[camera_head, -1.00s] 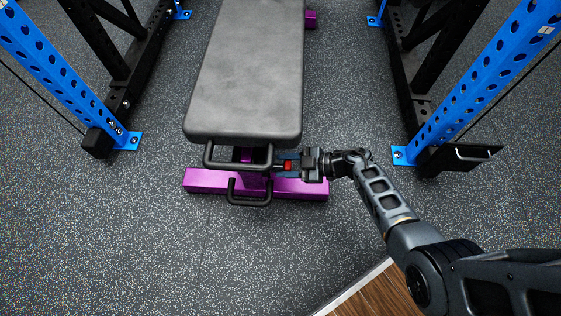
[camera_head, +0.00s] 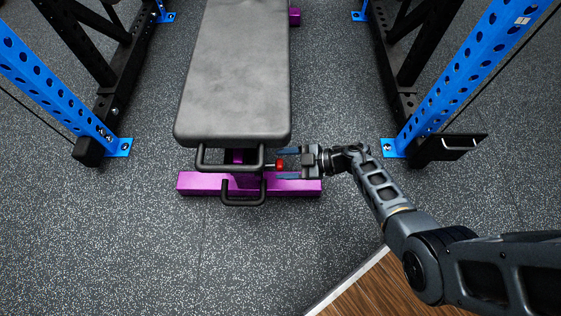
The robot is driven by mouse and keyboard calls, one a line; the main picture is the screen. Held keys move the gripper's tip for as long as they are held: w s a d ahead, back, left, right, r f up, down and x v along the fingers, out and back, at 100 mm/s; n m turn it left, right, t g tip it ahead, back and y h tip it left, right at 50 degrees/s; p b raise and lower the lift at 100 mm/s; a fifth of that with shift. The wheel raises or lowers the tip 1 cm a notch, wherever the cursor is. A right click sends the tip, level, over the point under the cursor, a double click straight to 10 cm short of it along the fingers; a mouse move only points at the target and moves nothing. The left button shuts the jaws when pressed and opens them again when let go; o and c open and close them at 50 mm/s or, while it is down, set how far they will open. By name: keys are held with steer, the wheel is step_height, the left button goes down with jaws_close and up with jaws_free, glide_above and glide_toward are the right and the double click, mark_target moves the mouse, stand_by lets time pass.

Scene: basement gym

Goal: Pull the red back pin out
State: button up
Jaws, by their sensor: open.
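The red pin (camera_head: 280,163) sticks out on the right side of the bench's purple post, just below the near end of the pad. A short dark shaft shows to its left. My gripper (camera_head: 288,164) comes in from the right and is open. Its two fingers lie one beyond and one on the near side of the red pin, with clear space between them and the pin. The bench (camera_head: 236,80) has a grey-black pad and a purple base (camera_head: 199,184).
Black handles (camera_head: 243,199) stick out at the bench's near end, left of the pin. Blue and black rack uprights (camera_head: 455,80) stand on both sides. The speckled floor (camera_head: 200,260) in front is clear, with a wooden floor edge at bottom right.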

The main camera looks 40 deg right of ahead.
steer(key=p+v, duration=0.2)
steer(key=v, duration=0.4)
steer(key=shift+a, duration=0.1)
stand_by(0.4)
